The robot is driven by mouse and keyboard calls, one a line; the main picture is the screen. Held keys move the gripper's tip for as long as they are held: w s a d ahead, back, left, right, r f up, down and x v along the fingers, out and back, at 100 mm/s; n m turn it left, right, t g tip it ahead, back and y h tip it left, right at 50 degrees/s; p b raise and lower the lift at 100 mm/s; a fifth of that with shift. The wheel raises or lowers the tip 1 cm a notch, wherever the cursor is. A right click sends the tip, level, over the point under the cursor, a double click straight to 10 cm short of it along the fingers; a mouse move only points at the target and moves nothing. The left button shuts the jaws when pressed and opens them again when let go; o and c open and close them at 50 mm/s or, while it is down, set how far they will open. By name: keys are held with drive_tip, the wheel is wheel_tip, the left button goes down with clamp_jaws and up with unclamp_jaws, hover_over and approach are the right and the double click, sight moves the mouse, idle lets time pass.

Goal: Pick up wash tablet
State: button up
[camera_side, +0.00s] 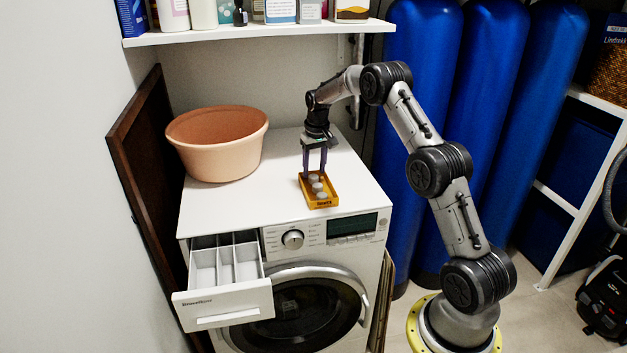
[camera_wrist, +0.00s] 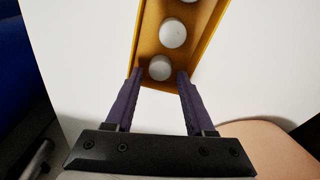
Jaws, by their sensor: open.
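Round white-grey wash tablets (camera_side: 318,187) sit in a row in an open orange-yellow tray (camera_side: 331,203) on top of the washing machine. In the wrist view the nearest tablet (camera_wrist: 160,68) lies at the tray's near end, between the fingertips as seen from above. A second tablet (camera_wrist: 173,33) lies farther along, and a third is cut by the top edge. My gripper (camera_side: 314,175) points down over the tray's far end in the side view. In the wrist view my gripper (camera_wrist: 159,76) is open, with its purple fingers spread. Whether the fingers touch the tablet cannot be told.
A peach-coloured basin (camera_side: 217,150) stands left of the tray on the white machine top (camera_side: 275,190). The detergent drawer (camera_side: 223,300) is pulled out at the front left. A shelf (camera_side: 260,33) with bottles hangs above. Blue cylinders (camera_side: 420,60) stand behind the arm.

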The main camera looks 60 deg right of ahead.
drive_tip(key=shift+w+f, duration=0.1)
drive_tip(key=shift+f, duration=0.85)
clamp_jaws()
drive_tip(key=shift+r, duration=0.1)
